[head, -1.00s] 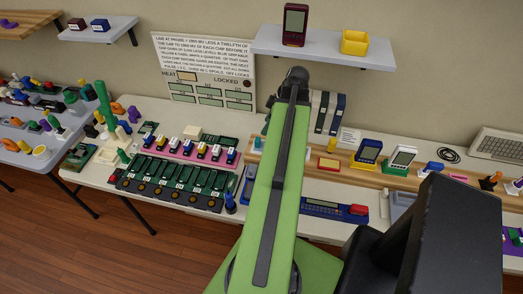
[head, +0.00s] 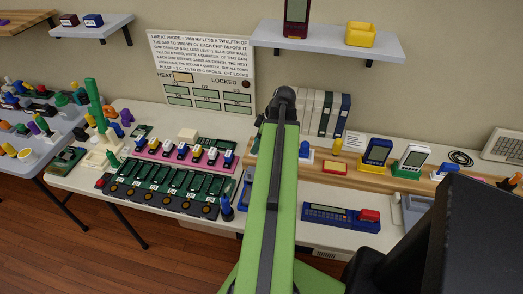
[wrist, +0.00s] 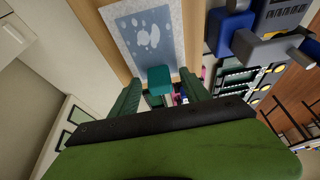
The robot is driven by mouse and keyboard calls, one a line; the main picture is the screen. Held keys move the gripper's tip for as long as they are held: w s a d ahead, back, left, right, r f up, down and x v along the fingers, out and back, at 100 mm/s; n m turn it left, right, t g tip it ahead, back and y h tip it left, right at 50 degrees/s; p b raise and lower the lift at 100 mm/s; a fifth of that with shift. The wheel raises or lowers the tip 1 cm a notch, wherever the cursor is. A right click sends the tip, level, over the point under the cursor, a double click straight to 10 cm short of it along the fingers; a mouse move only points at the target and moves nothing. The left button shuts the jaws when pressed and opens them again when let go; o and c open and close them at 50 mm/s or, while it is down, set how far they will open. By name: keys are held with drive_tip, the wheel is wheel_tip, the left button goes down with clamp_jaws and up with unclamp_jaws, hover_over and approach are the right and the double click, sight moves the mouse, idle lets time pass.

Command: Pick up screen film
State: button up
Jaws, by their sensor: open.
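In the wrist view, a pale speckled sheet with a blue panel and white blotches (wrist: 150,38) lies on a wooden surface. It may be the screen film, but I cannot be sure. A teal block (wrist: 159,79) stands at its near edge. My gripper (wrist: 160,88) is open, with one dark green finger on each side of the teal block in the picture. I cannot tell whether the fingers are level with the block or touch it. In the head view my green arm hides the gripper's surroundings, and I cannot make out the film.
A wooden strip (head: 330,178) holds handhelds, including a blue one (head: 376,152) and a white-screened one (head: 413,158). A rack of green boards (head: 165,182) stands left of my arm. Binders (head: 322,112) stand behind it. A shelf (head: 270,36) hangs above.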

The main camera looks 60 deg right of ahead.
drive_tip(key=shift+r, duration=0.1)
drive_tip(key=shift+c, duration=0.3)
clamp_jaws()
drive_tip(key=shift+r, duration=0.1)
wheel_tip(320, 180, up, 10)
drive_tip(key=p, duration=1)
drive_tip(key=shift+r+p, duration=1.9)
drive_tip(key=shift+p, duration=0.15)
